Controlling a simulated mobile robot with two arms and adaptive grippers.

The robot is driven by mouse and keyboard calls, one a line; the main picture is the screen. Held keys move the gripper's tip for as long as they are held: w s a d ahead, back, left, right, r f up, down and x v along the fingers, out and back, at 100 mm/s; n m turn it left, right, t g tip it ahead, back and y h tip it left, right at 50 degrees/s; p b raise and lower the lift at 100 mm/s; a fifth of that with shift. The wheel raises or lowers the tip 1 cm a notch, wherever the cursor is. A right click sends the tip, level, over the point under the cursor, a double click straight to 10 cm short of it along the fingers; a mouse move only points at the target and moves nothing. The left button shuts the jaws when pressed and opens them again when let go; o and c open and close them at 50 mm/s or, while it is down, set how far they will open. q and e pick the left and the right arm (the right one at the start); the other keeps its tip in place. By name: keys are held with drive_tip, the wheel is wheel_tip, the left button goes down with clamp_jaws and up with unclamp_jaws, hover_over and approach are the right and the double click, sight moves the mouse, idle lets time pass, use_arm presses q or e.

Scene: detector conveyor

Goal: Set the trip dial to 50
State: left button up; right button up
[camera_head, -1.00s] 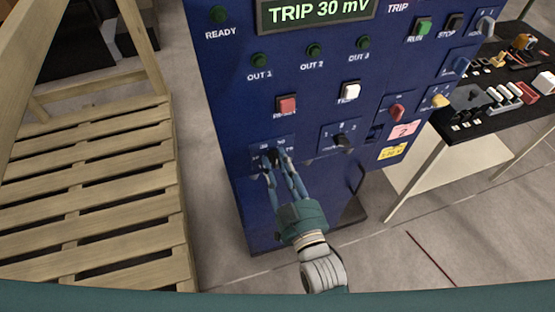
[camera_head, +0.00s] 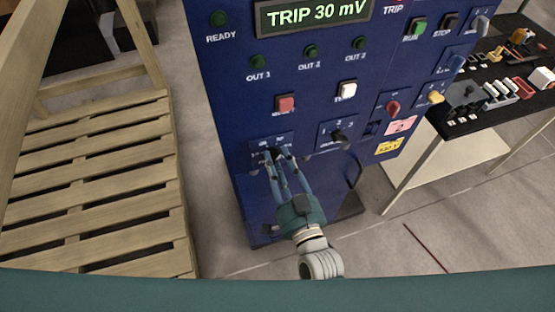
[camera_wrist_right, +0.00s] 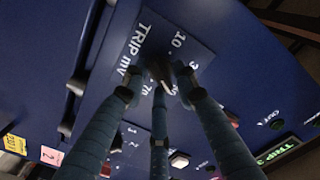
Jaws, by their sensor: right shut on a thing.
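The blue cabinet's display (camera_head: 318,14) reads "TRIP 30 mV". The trip dial (camera_head: 277,153) is a dark knob on a small labelled plate low at the left of the panel. In the right wrist view the plate (camera_wrist_right: 143,45) shows "TRIP mV" and numbers around the dial (camera_wrist_right: 158,70). My right gripper (camera_head: 279,160) is at the dial, its blue fingers shut on the knob; it also shows in the right wrist view (camera_wrist_right: 158,85). The fingers hide much of the knob, so its pointer is hard to read. My left gripper is not in view.
Just right of the trip dial is another black selector (camera_head: 338,136). Above are a red button (camera_head: 285,103) and a white button (camera_head: 347,89). A wooden pallet-like rack (camera_head: 90,190) stands at the left. A black-topped table (camera_head: 490,95) with parts stands at the right.

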drive_tip(key=shift+w+d+r, duration=0.1)
drive_tip(key=shift+d, duration=0.1)
drive_tip(key=o, duration=0.9)
drive_tip(key=shift+o, duration=0.2)
drive_tip(key=shift+d, duration=0.15)
drive_tip(key=v, duration=1.2)
